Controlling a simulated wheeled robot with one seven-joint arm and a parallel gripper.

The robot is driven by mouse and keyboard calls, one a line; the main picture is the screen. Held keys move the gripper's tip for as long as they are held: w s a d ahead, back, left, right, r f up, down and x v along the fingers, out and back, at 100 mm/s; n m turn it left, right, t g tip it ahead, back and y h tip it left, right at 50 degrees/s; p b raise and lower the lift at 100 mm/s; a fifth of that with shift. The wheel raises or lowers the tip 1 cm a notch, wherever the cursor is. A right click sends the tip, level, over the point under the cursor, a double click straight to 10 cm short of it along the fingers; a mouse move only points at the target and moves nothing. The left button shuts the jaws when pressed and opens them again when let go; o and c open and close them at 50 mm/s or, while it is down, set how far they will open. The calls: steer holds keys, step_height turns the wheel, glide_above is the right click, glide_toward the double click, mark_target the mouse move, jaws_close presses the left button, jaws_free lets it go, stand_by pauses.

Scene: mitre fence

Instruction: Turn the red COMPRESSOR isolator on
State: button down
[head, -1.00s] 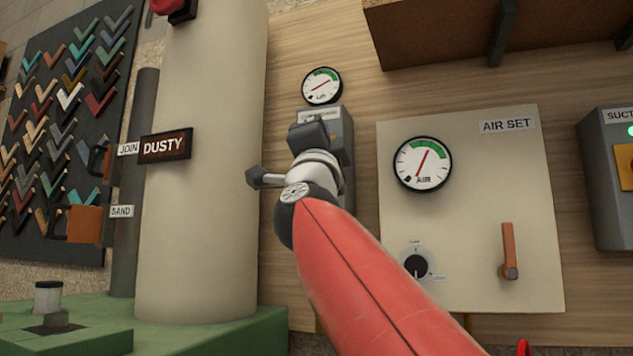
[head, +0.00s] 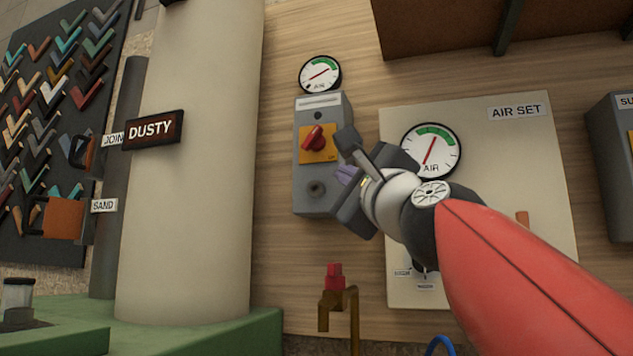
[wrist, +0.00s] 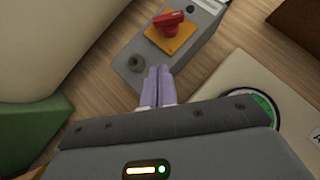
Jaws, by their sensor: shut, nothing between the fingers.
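The red isolator knob (head: 314,138) sits on a yellow plate (head: 318,157) on a grey box (head: 308,205) fixed to the wooden wall. Its handle lies diagonally, upper right to lower left, in the head view. The white label (head: 320,103) above it is too small to read. The knob also shows at the top of the wrist view (wrist: 168,22). My gripper (head: 346,176) is right of the box's lower part, its pale purple fingers together and empty. In the wrist view the fingertips (wrist: 158,70) point toward the box, below the knob and apart from it.
A dark round lamp or button (head: 316,188) is on the box below the knob. A gauge (head: 320,74) is above it. The AIR SET panel (head: 480,135) is to the right, a cream column (head: 195,210) to the left, and a red-topped brass tap (head: 335,278) below.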

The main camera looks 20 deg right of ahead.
mark_target(314, 140)
steer(key=w+r+p, duration=0.1)
steer(key=w+a+r+p, duration=0.1)
steer(key=w, duration=0.1)
steer(key=w+r+p, duration=0.1)
steer(key=w+r, duration=0.1)
steer(key=shift+a, duration=0.4)
steer(key=shift+w+a+r+p, duration=0.25)
steer(key=shift+w+a+p, duration=0.2)
steer(key=shift+a, duration=0.1)
